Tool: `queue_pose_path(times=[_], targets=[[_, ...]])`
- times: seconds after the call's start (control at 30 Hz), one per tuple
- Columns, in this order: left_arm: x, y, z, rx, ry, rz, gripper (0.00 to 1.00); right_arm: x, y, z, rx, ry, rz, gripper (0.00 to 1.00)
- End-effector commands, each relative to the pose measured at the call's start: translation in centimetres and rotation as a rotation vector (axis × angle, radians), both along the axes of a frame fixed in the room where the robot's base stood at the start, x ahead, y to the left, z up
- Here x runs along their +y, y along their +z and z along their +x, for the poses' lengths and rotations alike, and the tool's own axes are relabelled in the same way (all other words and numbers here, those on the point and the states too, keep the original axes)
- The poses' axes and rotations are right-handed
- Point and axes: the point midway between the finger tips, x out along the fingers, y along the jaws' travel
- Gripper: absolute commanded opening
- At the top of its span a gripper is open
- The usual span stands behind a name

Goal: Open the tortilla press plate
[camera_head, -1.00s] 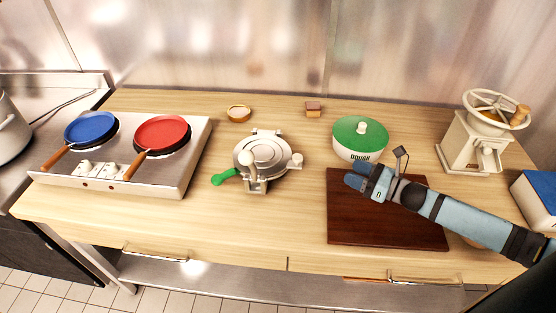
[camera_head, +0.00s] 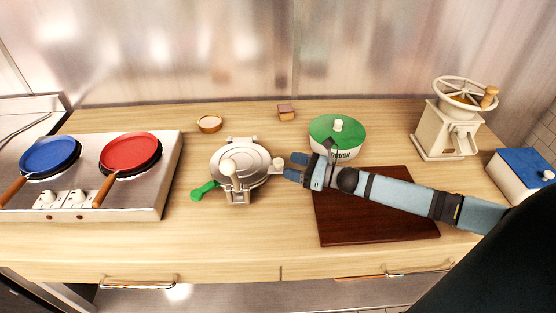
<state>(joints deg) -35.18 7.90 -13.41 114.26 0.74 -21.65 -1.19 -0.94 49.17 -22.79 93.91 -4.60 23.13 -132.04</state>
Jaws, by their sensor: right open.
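The metal tortilla press (camera_head: 255,160) sits on the wooden counter left of the middle, its round top plate down flat. A pale round knob (camera_head: 278,165) sticks out at the press's right side. My right gripper (camera_head: 293,167) is open, its blue fingertips pointing left just beside this knob. I cannot tell whether they touch it. My left gripper is not in view.
A brown board (camera_head: 375,225) lies under my right arm. The green-lidded dough pot (camera_head: 338,130) stands behind my gripper. A stove (camera_head: 150,195) with blue and red pans is at the left. A grinder (camera_head: 447,130) and a blue-lidded box (camera_head: 522,172) are at the right.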

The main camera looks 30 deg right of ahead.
Motion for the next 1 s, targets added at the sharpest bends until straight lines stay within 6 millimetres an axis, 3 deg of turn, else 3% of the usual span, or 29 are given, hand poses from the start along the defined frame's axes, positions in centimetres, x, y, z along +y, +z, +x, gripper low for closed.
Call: queue_pose_path(times=[0.3,0.7,0.73,0.9,1.0], targets=[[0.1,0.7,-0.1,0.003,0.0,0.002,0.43,2.5,0.1,3.5,-0.001,-0.001,0.001,0.58],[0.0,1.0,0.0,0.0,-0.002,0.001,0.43,2.9,-0.1,4.0,0.001,0.0,0.0,0.58],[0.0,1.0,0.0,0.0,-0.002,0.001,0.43,2.9,-0.1,4.0,0.001,0.0,0.0,0.56],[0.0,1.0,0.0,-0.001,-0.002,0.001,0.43,2.9,0.0,4.0,0.001,0.0,0.0,0.17],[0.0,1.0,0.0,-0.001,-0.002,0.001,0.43,2.9,0.0,4.0,0.001,0.0,0.0,0.0]])
